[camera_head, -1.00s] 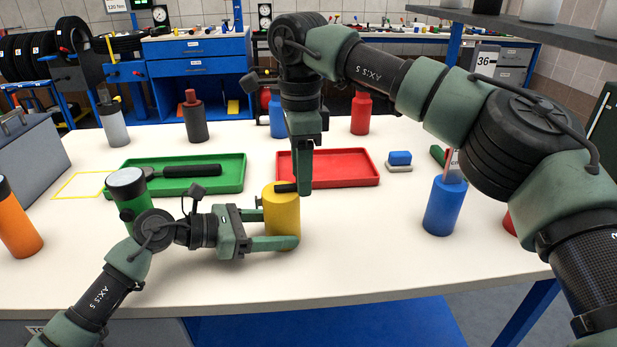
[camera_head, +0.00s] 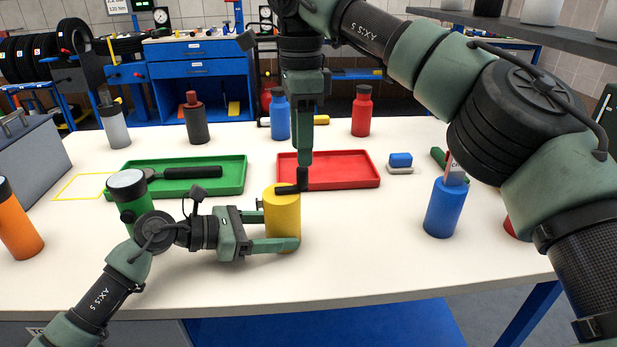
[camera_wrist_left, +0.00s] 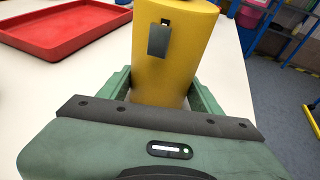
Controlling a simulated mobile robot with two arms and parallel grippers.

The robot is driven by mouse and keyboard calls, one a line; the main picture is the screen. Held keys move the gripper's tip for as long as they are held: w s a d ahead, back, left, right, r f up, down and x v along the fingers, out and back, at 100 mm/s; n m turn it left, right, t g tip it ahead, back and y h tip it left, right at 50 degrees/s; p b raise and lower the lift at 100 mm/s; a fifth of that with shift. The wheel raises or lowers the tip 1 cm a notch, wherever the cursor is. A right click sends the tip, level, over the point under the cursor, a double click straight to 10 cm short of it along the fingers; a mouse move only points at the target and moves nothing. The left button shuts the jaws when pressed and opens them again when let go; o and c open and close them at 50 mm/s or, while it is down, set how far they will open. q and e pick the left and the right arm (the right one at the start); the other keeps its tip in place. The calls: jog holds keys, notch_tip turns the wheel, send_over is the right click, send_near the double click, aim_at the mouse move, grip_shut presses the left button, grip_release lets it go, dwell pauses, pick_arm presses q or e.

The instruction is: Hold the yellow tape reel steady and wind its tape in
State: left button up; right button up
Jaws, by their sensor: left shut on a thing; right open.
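The yellow tape reel (camera_head: 283,222) stands upright on the white table, with a black crank arm and knob (camera_head: 292,188) on its top pointing right. My left gripper (camera_head: 272,230) is shut around the reel's sides, low down. In the left wrist view the reel (camera_wrist_left: 172,75) sits between the green fingers, and a dark grey tab (camera_wrist_left: 159,41) hangs at a small slot on its side. My right gripper (camera_head: 305,155) points down just above the crank knob and is open. Its fingers overlap in this view, and whether they touch the knob I cannot tell.
A red tray (camera_head: 345,170) lies just behind the reel, and a green tray (camera_head: 225,176) with a black-handled tool lies behind left. A green bottle (camera_head: 133,200) stands near my left arm, a blue bottle (camera_head: 443,207) at right.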

pick_arm(q)
jog(key=o, duration=1.3)
jog(key=shift+a, duration=0.1)
